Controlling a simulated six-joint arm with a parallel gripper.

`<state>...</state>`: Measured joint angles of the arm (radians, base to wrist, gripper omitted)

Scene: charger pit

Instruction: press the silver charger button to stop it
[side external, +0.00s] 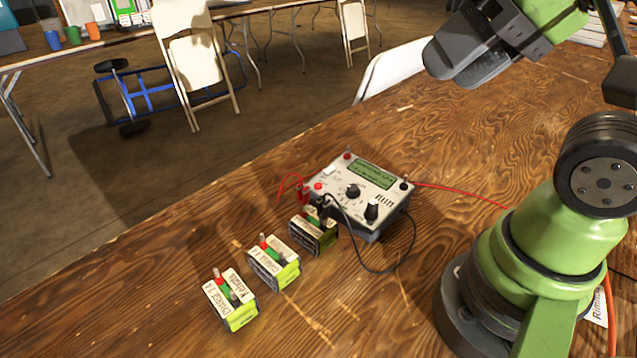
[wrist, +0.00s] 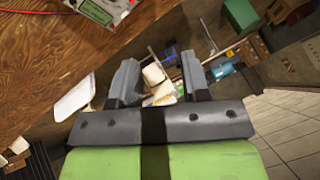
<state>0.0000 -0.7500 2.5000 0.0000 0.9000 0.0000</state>
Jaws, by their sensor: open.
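The charger (side external: 362,192) is a grey-white box with a green screen, knobs and small buttons on its top face. It stands on the wooden table in the middle of the side external view. I cannot clearly pick out a silver button at this size. Part of the charger (wrist: 97,12) shows at the top edge of the wrist view. My gripper (side external: 448,68) is raised above and behind the charger, to its upper right in the side external view. In the wrist view my gripper (wrist: 160,80) has its two fingers apart with nothing between them.
Battery packs stand in a row left of the charger: one beside it (side external: 313,236), one in the middle (side external: 273,262), one farthest (side external: 229,300). Red and black leads run from the charger. A white chair (side external: 392,68) stands at the table's far edge.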

